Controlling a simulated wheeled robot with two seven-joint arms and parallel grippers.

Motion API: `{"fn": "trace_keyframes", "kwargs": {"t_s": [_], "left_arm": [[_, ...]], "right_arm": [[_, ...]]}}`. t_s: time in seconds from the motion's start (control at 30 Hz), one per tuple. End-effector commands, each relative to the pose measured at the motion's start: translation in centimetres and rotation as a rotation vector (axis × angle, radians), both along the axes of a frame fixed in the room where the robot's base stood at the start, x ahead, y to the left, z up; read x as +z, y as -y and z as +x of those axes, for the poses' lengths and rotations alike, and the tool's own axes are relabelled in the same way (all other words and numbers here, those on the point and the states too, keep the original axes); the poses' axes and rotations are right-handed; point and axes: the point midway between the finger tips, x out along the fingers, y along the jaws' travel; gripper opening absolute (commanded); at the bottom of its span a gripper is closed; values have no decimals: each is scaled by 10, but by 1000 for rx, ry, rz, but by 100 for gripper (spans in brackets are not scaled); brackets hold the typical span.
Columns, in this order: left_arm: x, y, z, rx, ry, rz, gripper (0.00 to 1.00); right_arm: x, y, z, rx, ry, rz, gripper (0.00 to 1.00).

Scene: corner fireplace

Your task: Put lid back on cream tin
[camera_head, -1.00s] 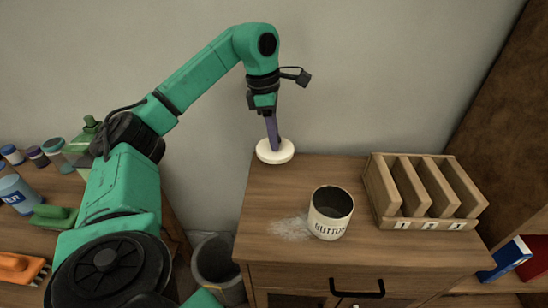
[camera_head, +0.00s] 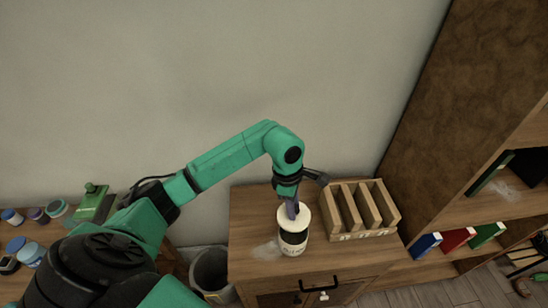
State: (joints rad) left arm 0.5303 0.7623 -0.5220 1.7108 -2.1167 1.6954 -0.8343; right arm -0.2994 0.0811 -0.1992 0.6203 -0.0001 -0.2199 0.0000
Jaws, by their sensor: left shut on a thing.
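The cream tin (camera_head: 293,242) stands upright on the wooden cabinet, with dark lettering on its front. The round cream lid (camera_head: 303,220) is over the tin's mouth and covers the opening. I cannot tell whether it is fully seated or just above the rim. My left gripper (camera_head: 292,210) points down from above and is shut on the lid at its top middle. My right gripper is not in view.
A wooden slotted rack (camera_head: 362,236) stands close to the right of the tin on the cabinet top (camera_head: 247,215). A grey bin (camera_head: 211,272) stands left of the cabinet. A bookshelf (camera_head: 480,212) with binders is at right.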

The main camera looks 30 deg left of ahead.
Motion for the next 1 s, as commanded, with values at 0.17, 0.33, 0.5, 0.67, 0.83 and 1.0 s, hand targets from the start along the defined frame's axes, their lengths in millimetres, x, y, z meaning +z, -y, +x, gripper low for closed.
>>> {"fn": "trace_keyframes", "kwargs": {"t_s": [0.17, 0.33, 0.5, 0.67, 0.83, 1.0], "left_arm": [[-2, 12, -10, -9, -2, 2, 0], [-17, 12, -10, -8, -2, 3, 0], [-38, 11, -10, -9, -3, 2, 0], [-59, 11, -9, -9, -2, 4, 0], [-68, 11, -9, -9, -2, 4, 0], [-66, 11, -9, -9, -2, 3, 0]], "right_arm": [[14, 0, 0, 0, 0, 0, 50], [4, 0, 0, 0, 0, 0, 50], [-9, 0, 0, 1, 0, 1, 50], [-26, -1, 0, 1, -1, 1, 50], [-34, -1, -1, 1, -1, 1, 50], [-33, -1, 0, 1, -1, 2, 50]]}}
